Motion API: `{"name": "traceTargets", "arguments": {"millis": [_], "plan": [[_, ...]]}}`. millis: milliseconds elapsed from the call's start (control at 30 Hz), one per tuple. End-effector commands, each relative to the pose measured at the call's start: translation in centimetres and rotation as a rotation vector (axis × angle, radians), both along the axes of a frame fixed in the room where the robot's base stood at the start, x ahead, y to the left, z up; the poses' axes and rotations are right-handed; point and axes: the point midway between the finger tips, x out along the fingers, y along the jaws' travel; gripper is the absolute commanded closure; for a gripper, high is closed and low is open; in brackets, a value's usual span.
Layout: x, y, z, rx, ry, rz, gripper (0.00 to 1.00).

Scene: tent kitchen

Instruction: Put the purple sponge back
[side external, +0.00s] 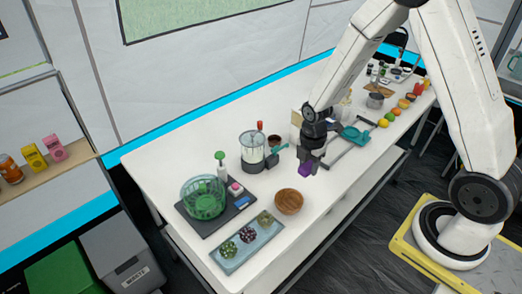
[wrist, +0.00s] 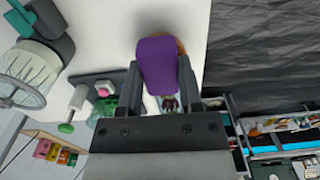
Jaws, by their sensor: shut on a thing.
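My gripper (side external: 312,158) is shut on the purple sponge (side external: 306,169) and holds it above the white table, up and right of the wooden bowl (side external: 289,201). In the wrist view the purple sponge (wrist: 158,65) sits between the two fingers of my gripper (wrist: 158,88) and sticks out past their tips. A brown rim of the wooden bowl shows behind it. A dark tray (side external: 213,228) at the table's near left holds a green basket (side external: 204,197), a pink item (side external: 235,188) and a blue item (side external: 242,202). The sponge's lower side is hidden in the wrist view.
A blue-grey tray (side external: 262,251) with several small plants lies at the front edge. A blender-like jar (side external: 252,147) stands left of my gripper. A teal pan (side external: 355,135), a pot (side external: 375,100) and fruit (side external: 383,123) are farther right.

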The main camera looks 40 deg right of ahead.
Motion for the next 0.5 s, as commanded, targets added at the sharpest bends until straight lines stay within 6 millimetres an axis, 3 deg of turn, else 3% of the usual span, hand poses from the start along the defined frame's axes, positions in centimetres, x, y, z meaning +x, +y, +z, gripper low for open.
{"name": "traceTargets", "arguments": {"millis": [200,500], "plan": [[-2.0,1.3,1.4,0.0,0.0,0.02,1.0],[-2.4,1.6,1.6,0.0,0.0,0.025,1.0]]}}
